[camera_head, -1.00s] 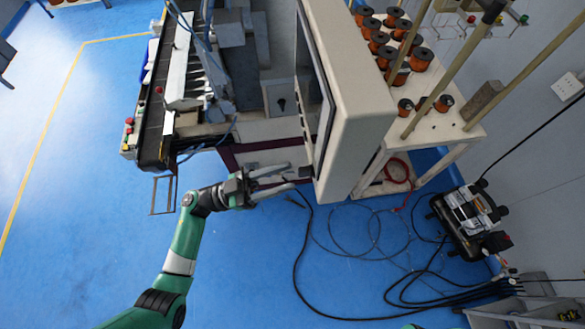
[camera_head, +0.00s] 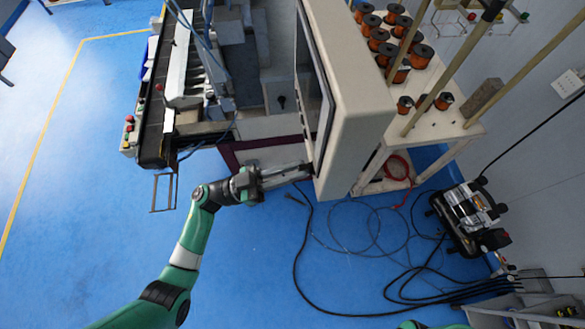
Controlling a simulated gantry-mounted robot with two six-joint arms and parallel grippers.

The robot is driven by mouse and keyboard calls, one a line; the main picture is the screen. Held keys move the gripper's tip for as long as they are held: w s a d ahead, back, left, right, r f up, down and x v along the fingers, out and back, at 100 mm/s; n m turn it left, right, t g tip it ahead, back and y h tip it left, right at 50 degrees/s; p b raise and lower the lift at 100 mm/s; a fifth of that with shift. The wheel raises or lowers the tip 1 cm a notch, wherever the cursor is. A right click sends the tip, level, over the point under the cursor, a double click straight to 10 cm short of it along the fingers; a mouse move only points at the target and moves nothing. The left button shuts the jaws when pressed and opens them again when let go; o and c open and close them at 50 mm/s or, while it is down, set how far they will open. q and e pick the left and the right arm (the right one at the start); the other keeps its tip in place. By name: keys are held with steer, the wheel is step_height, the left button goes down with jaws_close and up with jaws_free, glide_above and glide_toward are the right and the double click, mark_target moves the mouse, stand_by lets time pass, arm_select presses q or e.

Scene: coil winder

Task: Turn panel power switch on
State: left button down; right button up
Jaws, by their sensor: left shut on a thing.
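The beige control panel (camera_head: 352,90) hangs at the upper middle, its dark screen side facing left. My left gripper (camera_head: 308,168) reaches from the left to the lower part of that side. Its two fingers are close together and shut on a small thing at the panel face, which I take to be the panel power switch. The switch is hidden by the fingertips, and its on or off position cannot be seen. My right gripper is out of view.
The coil winder (camera_head: 155,120) stands at the upper left. A white table (camera_head: 440,118) with copper spools (camera_head: 421,57) is right of the panel. A black compressor (camera_head: 468,220) and loose black cables (camera_head: 296,262) lie on the blue floor, which is clear at lower left.

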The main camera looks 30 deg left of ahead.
arm_select(q)
steer(key=shift+m+g, duration=0.3)
steer(key=shift+m, duration=0.2)
steer(key=shift+w+a+r+m+g+b, duration=0.1)
steer(key=shift+m+g+b, duration=1.3)
steer(key=shift+m, duration=2.15)
steer(key=shift+w+a+r+m+g+b, duration=0.1)
steer(key=shift+m+g+b, duration=1.3)
steer(key=shift+m, duration=2.2)
steer(key=shift+w+r+m+g+b, duration=0.1)
steer(key=shift+m+g+b, duration=1.25)
steer(key=shift+m, duration=2.2)
steer(key=c, duration=0.9)
jaws_free()
steer(key=shift+o, duration=0.2)
steer(key=b+v, duration=0.1)
steer(key=v, duration=1)
steer(key=shift+a+r, duration=0.3)
